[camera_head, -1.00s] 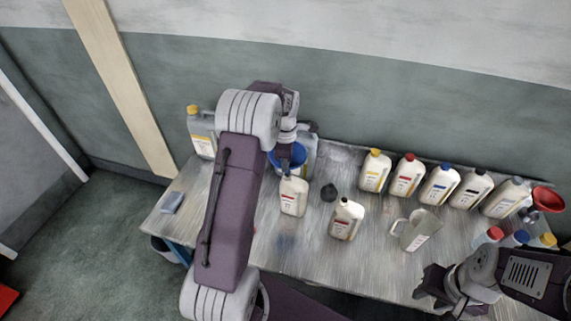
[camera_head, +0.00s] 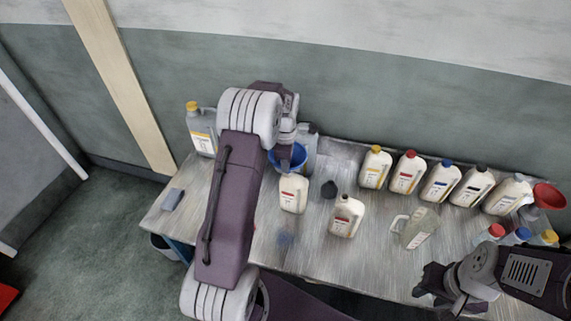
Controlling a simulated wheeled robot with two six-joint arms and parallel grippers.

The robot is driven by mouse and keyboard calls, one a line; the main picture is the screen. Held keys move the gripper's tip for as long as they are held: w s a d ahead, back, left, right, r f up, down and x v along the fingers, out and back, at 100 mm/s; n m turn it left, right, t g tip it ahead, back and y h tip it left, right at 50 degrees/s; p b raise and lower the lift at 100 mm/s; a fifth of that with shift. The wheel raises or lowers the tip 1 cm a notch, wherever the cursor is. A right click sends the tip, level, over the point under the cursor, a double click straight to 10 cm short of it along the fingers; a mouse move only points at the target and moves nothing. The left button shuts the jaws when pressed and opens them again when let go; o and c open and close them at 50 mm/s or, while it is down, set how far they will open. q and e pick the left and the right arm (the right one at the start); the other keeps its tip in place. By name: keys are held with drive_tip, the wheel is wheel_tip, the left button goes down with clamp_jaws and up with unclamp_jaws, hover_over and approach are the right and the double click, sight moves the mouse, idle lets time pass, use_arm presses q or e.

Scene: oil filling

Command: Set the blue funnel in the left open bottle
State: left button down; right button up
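The blue funnel (camera_head: 288,160) is held by my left gripper (camera_head: 287,150), off the table at its back left. My wrist hides most of the fingers. The left open bottle (camera_head: 293,194), white with a red label, stands upright just below and in front of the funnel. The funnel's lower part overlaps the bottle's mouth in this view; I cannot tell whether the spout is inside. A second open bottle (camera_head: 345,217) stands to its right. My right gripper (camera_head: 424,284) looks open and empty near the front right of the table.
A clear jug (camera_head: 418,229) stands farther right. Several capped bottles (camera_head: 407,173) line the back, with a red funnel (camera_head: 549,196) at far right. A grey jug (camera_head: 203,133) stands at back left.

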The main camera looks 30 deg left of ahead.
use_arm(q)
drive_tip(key=shift+f, duration=0.2)
drive_tip(key=shift+f+b, duration=0.45)
drive_tip(key=shift+f, duration=0.2)
drive_tip(key=c, duration=1.6)
unclamp_jaws()
